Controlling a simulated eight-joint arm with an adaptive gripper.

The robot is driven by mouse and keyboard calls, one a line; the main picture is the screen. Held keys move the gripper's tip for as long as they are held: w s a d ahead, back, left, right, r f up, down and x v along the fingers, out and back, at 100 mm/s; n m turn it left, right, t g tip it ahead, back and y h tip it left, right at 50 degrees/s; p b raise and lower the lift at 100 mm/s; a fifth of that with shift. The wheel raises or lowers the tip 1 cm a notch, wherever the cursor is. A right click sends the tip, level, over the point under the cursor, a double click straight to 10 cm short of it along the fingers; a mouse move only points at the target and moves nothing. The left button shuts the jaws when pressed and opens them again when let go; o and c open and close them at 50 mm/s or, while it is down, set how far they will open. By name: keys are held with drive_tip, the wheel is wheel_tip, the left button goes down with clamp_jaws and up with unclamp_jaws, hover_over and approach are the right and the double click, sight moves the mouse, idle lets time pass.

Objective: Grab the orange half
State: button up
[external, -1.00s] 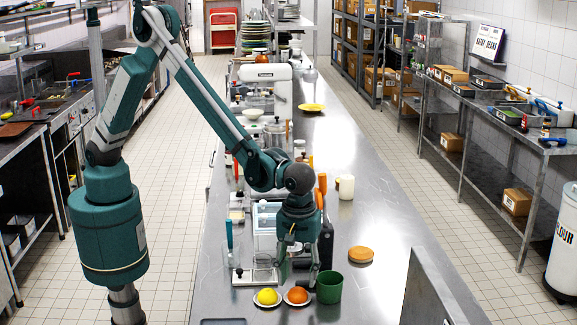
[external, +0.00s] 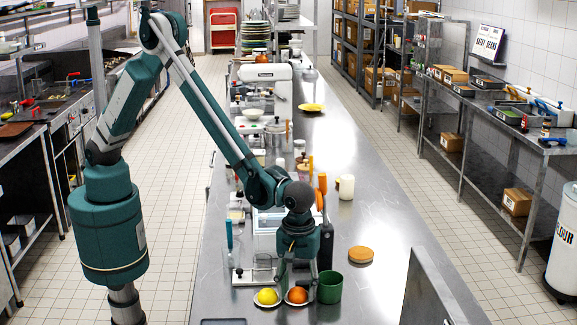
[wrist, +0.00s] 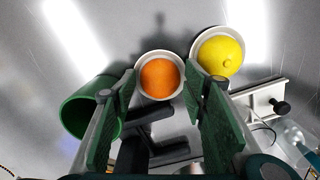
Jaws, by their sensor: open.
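The orange half (external: 297,295) sits in a small white dish (external: 287,303) near the front of the steel counter. In the wrist view the orange half (wrist: 160,78) lies just beyond and between the tips of my gripper (wrist: 160,85). My gripper (external: 297,295) points down, with its fingers on either side of the orange half in the external view. The fingers are apart and nothing is held between them. Whether they touch the dish, I cannot tell.
A lemon half (wrist: 220,56) in its own white dish is close on one side, and a green cup (wrist: 88,112) on the other. The counter's right side (external: 385,215) is mostly clear.

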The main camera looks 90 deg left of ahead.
sight(298, 289)
drive_tip(key=shift+c, duration=0.7)
drive_tip(key=c, duration=0.5)
drive_tip(key=shift+r, duration=4.95)
